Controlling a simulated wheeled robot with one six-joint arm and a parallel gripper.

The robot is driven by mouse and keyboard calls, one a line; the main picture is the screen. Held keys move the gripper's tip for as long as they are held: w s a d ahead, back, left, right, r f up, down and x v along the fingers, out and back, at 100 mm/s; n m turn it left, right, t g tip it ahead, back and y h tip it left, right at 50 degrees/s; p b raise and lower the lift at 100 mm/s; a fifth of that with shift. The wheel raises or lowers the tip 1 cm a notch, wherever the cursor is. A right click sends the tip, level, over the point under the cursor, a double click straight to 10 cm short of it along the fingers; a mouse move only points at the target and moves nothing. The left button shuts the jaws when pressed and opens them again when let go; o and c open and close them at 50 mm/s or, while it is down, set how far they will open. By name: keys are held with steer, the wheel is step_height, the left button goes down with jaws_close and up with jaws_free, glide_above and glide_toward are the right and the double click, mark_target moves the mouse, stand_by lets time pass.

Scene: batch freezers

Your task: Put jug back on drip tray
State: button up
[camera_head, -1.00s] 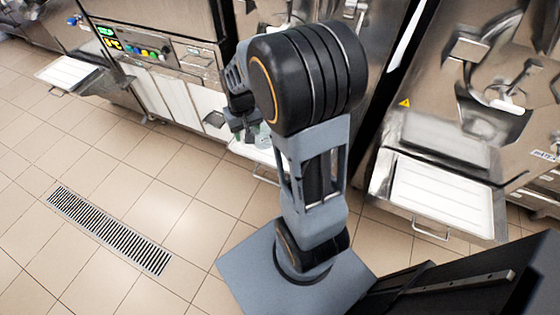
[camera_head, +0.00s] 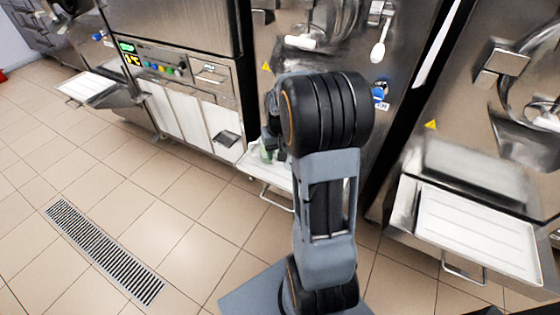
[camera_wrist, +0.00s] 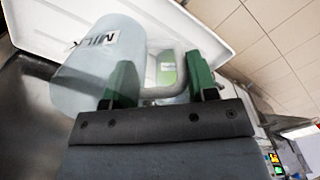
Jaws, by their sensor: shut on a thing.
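The jug (camera_wrist: 98,72) is a pale, translucent container with a MILK label and a handle. My gripper (camera_wrist: 160,78) has its green fingers shut on the jug's handle in the wrist view. The white drip tray (camera_wrist: 208,36) lies right behind the jug there. In the head view my gripper (camera_head: 270,145) is over the drip tray (camera_head: 262,170) of the middle freezer, partly hidden by my arm. The jug is mostly hidden there. I cannot tell whether its base touches the tray.
A white tray (camera_head: 478,232) on the right freezer and another tray (camera_head: 86,88) at the left stick out over the floor. The middle freezer's front, with a white-handled dispenser (camera_head: 300,42), stands behind my arm. The tiled floor at left is clear, with a drain grate (camera_head: 103,252).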

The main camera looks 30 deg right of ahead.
steer(key=shift+w+d+f+b, duration=0.2)
steer(key=shift+w+d+f, duration=0.2)
steer(key=shift+f, duration=0.8)
steer(key=shift+w+d+f+b, duration=0.15)
steer(key=shift+w+d+f, duration=0.3)
steer(key=shift+f, duration=0.8)
steer(key=shift+w+d+f+b, duration=0.2)
steer(key=shift+w+f, duration=0.35)
steer(key=shift+f, duration=0.65)
steer(key=shift+f, duration=0.15)
steer(key=o, duration=1.2)
steer(key=shift+c, duration=0.2)
